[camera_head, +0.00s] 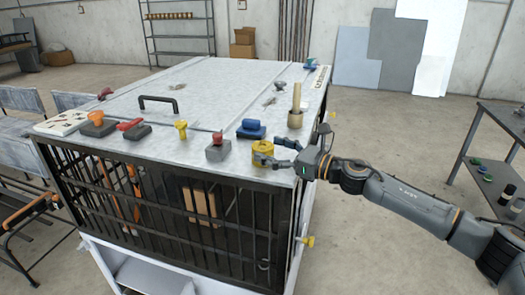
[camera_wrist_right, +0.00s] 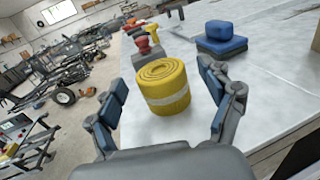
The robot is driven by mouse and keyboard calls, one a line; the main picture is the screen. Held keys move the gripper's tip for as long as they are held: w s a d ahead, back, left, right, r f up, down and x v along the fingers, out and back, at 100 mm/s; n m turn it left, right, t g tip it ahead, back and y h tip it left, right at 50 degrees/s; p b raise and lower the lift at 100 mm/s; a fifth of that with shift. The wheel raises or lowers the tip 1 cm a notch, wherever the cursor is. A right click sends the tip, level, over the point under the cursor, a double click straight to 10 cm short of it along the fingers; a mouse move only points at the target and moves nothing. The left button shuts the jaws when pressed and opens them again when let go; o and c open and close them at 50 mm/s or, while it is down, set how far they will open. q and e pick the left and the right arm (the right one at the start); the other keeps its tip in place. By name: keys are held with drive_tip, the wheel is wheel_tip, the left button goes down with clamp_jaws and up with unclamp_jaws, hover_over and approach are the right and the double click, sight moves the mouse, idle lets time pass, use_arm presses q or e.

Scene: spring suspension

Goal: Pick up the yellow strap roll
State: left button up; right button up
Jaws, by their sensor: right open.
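The yellow strap roll (camera_head: 262,151) stands upright near the front right corner of the light grey top of a barred cabinet (camera_head: 200,105). In the right wrist view the yellow strap roll (camera_wrist_right: 163,87) is a wound yellow band with a pale stripe around it. My right gripper (camera_head: 278,153) comes in from the right with its fingers at the roll. In the wrist view my right gripper (camera_wrist_right: 163,95) is open, with one blue-padded finger on each side of the roll and gaps showing on both sides. My left gripper is not in view.
A blue block (camera_head: 251,129) stands just behind the roll. A grey and red piece (camera_head: 217,147) stands to its left. A wooden post (camera_head: 296,103) rises behind the gripper. The top's front edge is close to the roll. Several other parts line the top's left side.

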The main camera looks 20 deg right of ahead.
drive_tip(key=c, duration=1.4)
drive_tip(key=shift+r, duration=0.1)
